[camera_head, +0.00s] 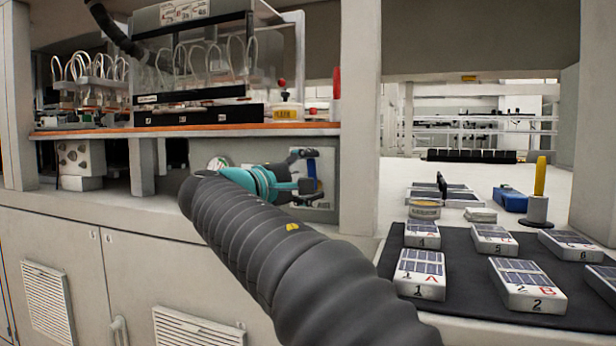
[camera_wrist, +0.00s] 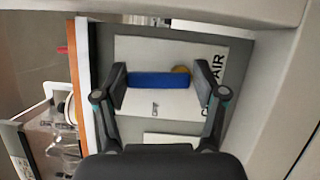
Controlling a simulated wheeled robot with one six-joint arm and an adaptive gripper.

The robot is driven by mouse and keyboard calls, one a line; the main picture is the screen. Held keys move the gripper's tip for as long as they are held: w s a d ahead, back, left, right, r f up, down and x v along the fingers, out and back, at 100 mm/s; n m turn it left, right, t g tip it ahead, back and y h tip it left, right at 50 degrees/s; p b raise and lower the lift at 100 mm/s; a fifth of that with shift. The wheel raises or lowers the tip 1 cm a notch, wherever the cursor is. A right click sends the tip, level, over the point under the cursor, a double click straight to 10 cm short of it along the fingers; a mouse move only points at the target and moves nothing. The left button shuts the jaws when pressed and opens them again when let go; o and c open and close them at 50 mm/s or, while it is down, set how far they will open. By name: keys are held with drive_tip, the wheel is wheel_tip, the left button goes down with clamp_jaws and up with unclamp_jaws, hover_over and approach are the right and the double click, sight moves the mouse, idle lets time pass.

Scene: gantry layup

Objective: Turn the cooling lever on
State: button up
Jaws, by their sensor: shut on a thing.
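A blue lever (camera_head: 312,171) is on a pale panel (camera_head: 325,186) under the orange-edged shelf. It stands roughly upright in the head view. In the wrist view the blue lever (camera_wrist: 157,79) lies across the picture, with a brass-coloured piece at its right end. My gripper (camera_head: 303,174) is at the panel. In the wrist view my gripper (camera_wrist: 161,83) has one finger at each end of the lever and is shut on it. Lettering that reads "AIR" is partly hidden by the right finger. The head view does not show the contact clearly.
The orange-edged shelf (camera_head: 190,131) runs just above my gripper, with glass apparatus on it. A grey post (camera_head: 359,120) stands close on the right. Numbered panel boxes (camera_head: 420,273) lie on a dark mat at the right. Cabinet doors (camera_head: 110,280) are below left.

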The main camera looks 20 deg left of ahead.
drive_tip(key=shift+d+r+m, duration=0.15)
drive_tip(key=shift+r+m, duration=0.25)
drive_tip(key=shift+m, duration=0.3)
drive_tip(key=shift+g, duration=0.3)
drive_tip(key=o, duration=1.1)
drive_tip(key=shift+s+d, duration=0.1)
drive_tip(key=shift+c, duration=0.2)
drive_tip(key=shift+f, duration=0.15)
drive_tip(key=shift+f, duration=0.1)
drive_tip(key=shift+s+a, duration=0.2)
drive_tip(key=shift+s, duration=0.1)
drive_tip(key=v, duration=1.1)
drive_tip(key=shift+s, duration=0.2)
